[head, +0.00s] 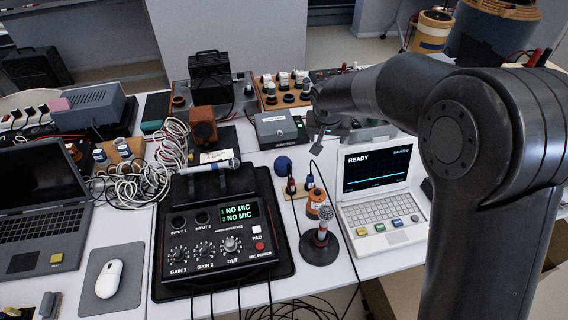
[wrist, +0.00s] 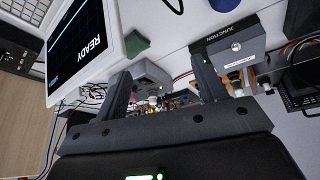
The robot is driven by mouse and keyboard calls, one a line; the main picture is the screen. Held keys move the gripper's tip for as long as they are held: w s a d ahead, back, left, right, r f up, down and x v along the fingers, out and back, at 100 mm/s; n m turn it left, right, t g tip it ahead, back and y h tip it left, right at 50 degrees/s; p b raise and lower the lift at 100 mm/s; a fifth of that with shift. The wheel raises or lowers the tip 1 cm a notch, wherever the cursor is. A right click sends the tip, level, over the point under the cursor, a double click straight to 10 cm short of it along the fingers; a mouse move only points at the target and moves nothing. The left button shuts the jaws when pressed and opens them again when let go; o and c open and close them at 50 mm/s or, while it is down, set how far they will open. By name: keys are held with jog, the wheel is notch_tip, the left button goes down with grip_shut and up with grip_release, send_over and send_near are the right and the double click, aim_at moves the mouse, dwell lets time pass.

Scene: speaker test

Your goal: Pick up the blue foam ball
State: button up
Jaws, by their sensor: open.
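The blue foam ball (head: 283,163) rests on the white table in the head view, between the black audio interface and the white laptop. In the wrist view a blue rounded shape (wrist: 222,5), probably the ball, is cut off by the top edge. My gripper (wrist: 160,65) is open, with nothing between its two dark fingers. In the head view my gripper (head: 318,138) is above the table, behind and to the right of the ball, and apart from it. Its far finger is partly hidden.
The audio interface (head: 222,240) with a microphone (head: 210,166) lies left of the ball. A grey junction box (head: 275,128) stands behind it. Small connectors (head: 291,186) and a standing microphone (head: 320,238) are in front. The white laptop (head: 380,188) is to the right.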

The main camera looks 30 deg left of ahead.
send_near(283, 161)
jog(key=d+f, duration=0.1)
jog(key=shift+n+g+y, duration=0.3)
jog(key=shift+n+g, duration=0.1)
jog(key=x, duration=0.5)
jog(key=shift+w+a+f, duration=0.1)
jog(key=shift+w+f, duration=0.05)
jog(key=shift+w, duration=0.15)
jog(key=shift+a+x, duration=0.15)
jog(key=shift+x, duration=1.3)
jog(key=shift+a+x, duration=0.1)
jog(key=shift+x, duration=1.4)
jog(key=shift+w, duration=0.1)
jog(key=shift+c, duration=0.3)
jog(key=c, duration=0.7)
